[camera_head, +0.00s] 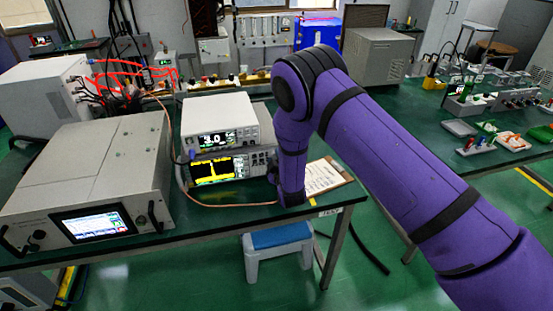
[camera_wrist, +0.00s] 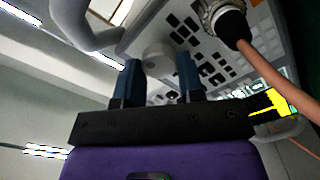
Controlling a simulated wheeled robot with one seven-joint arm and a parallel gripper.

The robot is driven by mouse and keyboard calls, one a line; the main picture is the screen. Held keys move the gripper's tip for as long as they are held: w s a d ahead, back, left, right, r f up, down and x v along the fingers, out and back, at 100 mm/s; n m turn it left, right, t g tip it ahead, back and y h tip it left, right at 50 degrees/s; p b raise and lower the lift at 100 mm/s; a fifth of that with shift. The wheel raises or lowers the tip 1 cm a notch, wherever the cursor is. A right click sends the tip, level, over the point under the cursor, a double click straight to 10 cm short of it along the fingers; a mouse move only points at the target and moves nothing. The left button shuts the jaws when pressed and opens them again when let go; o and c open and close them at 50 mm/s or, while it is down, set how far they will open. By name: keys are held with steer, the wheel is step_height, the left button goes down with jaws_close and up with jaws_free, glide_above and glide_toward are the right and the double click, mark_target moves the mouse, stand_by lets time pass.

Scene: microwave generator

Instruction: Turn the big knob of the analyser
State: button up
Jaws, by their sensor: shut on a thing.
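The analyser (camera_head: 212,184) is the lower grey instrument with a lit yellow trace, on the green table below another bench unit. My gripper (camera_wrist: 160,70) is at its front panel, and its two blue-grey fingers lie on either side of the big round grey knob (camera_wrist: 157,50). The fingers are shut on the knob. In the head view my wrist hides the knob and the right end of the analyser's front. Rows of dark buttons show around the knob in the wrist view.
A connector with a copper-coloured cable (camera_wrist: 262,72) sticks out of the panel beside the knob. A white unit (camera_head: 221,120) sits on the analyser. A clipboard (camera_head: 325,177) lies right of my wrist. A large grey box with a screen (camera_head: 93,222) stands at left.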

steer(key=n, duration=0.4)
steer(key=shift+f+n, duration=0.1)
steer(key=shift+n, duration=0.3)
stand_by(0.4)
steer(key=o, duration=0.9)
steer(key=shift+s, duration=0.1)
steer(key=v, duration=1)
steer(key=shift+s+d, duration=0.1)
steer(key=shift+s, duration=0.25)
